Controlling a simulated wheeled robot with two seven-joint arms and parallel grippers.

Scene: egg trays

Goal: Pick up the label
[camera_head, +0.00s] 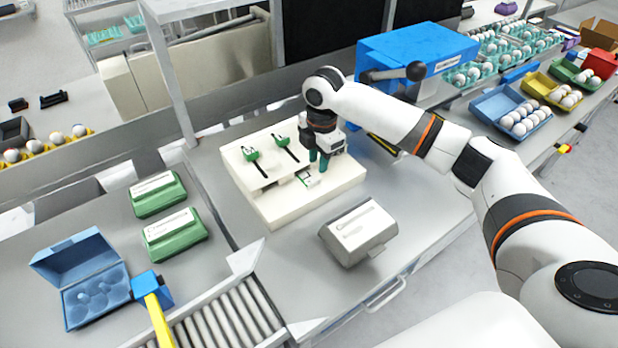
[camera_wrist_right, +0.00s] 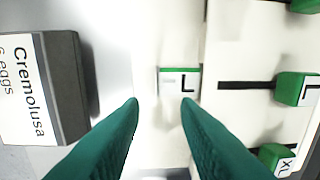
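The label (camera_wrist_right: 180,83) is a small white piece with a green edge and a black letter L. It lies at the cream label dispenser (camera_head: 330,187), and it also shows in the head view (camera_head: 307,180). My right gripper (camera_head: 318,161) hangs over the dispenser, pointing down. In the wrist view its two teal fingers (camera_wrist_right: 161,102) are apart, with the label just beyond the tips and nothing held between them. I cannot tell the exact height gap. My left gripper is not in view.
A grey egg carton (camera_head: 358,231) with a white top sits right in front of the dispenser. Two green cartons (camera_head: 174,235) and an open blue carton (camera_head: 95,296) are at left. A roller conveyor (camera_head: 225,318) is in front. A blue machine (camera_head: 415,50) stands behind the right arm.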

